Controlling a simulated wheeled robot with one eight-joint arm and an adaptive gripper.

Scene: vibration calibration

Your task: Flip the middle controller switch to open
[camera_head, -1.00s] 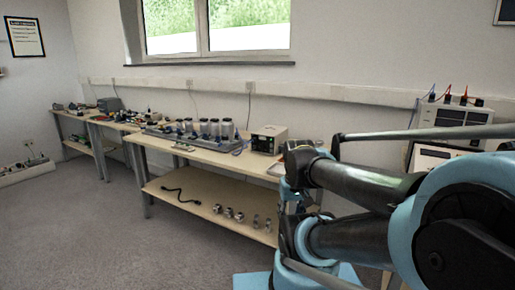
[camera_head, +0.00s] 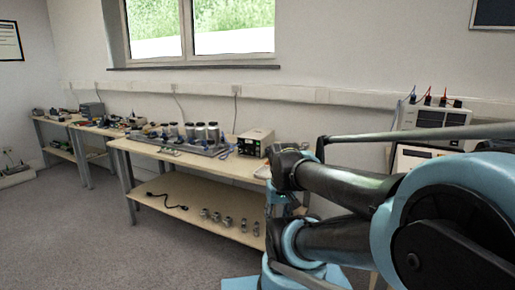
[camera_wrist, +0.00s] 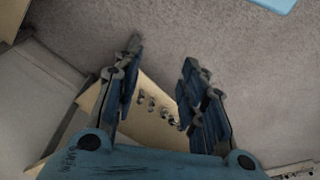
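My gripper (camera_wrist: 161,50) shows in the wrist view, open and empty, with its two dark blue fingers apart above the grey floor. In the head view, a box with a lit display (camera_head: 256,142) stands at the right end of the workbench top. A row of dark-bodied cylinders with pale tops (camera_head: 191,132) stands on a grey base to its left. I cannot make out a middle controller switch or its position in either view. My gripper is not touching anything visible. My arm fills the right of the head view.
The workbench (camera_head: 185,157) has a lower shelf (camera_head: 180,187) holding a black cable (camera_head: 167,201) and several metal parts (camera_head: 228,222). Another instrument (camera_head: 432,117) with coloured leads stands at the right behind my arm. Open carpet (camera_head: 70,235) lies at the left front.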

